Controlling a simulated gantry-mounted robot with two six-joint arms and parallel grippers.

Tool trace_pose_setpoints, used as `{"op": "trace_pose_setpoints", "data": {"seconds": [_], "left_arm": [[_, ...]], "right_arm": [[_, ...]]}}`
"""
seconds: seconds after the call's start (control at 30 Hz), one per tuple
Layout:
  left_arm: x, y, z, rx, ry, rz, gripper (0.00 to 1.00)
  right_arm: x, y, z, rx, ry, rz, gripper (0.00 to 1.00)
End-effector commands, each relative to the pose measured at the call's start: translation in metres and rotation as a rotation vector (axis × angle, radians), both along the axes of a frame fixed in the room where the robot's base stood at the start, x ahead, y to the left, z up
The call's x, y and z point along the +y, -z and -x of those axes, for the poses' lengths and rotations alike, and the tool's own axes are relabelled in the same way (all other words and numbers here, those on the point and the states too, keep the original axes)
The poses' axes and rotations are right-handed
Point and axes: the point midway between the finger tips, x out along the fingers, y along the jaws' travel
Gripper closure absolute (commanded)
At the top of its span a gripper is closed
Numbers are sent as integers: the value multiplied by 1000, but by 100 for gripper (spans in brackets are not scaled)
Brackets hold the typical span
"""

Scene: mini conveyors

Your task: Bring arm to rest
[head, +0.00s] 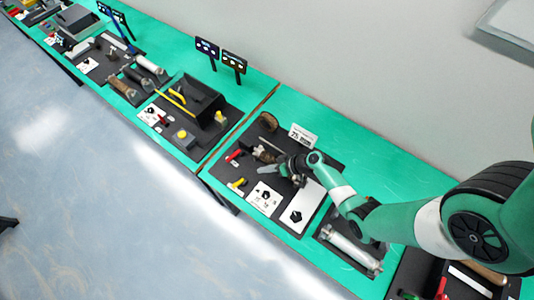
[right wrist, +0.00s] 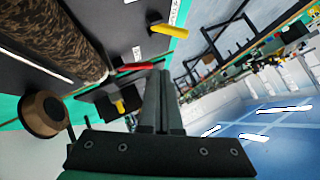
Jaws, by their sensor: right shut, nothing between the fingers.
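My right arm (head: 400,218) comes in from the right in the head view and reaches over a dark mat on the green bench. My right gripper (head: 284,169) is low over that mat, beside a brownish part (head: 266,155). In the right wrist view its two fingers (right wrist: 162,100) lie together, shut and empty. A red-handled item (right wrist: 134,67) shows close to the fingertips there; I cannot tell whether they touch. My left gripper is in neither view.
Around the gripper are a white card (head: 265,197), a white plate (head: 315,196), a small sign (head: 303,137) and a brown round part (head: 268,121). A silver cylinder (head: 352,248) lies nearer the arm. A black bin (head: 196,99) stands further left.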

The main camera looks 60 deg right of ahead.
Motion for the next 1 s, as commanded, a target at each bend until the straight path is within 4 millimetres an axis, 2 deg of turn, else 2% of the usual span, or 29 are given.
{"op": "trace_pose_setpoints", "data": {"seconds": [0.03,0.1,0.57,0.67,0.77,0.83,0.87,0.97,1.0], "left_arm": [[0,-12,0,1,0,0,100],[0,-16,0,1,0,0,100],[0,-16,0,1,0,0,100],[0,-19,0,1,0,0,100],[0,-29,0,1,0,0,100],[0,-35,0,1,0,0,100],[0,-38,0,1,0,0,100],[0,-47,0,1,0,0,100],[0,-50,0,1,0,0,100]], "right_arm": [[-2,-8,4,2,3,-1,100],[-3,-9,8,1,2,-1,100],[-4,-6,10,-1,0,0,100],[3,-10,7,-3,-19,2,100],[14,-35,-19,-35,-90,30,100],[22,-67,-51,-89,-154,72,100],[24,-85,-66,-122,-182,98,100],[38,-156,-119,-243,-280,219,100],[45,-186,-138,-294,-314,272,100]]}}
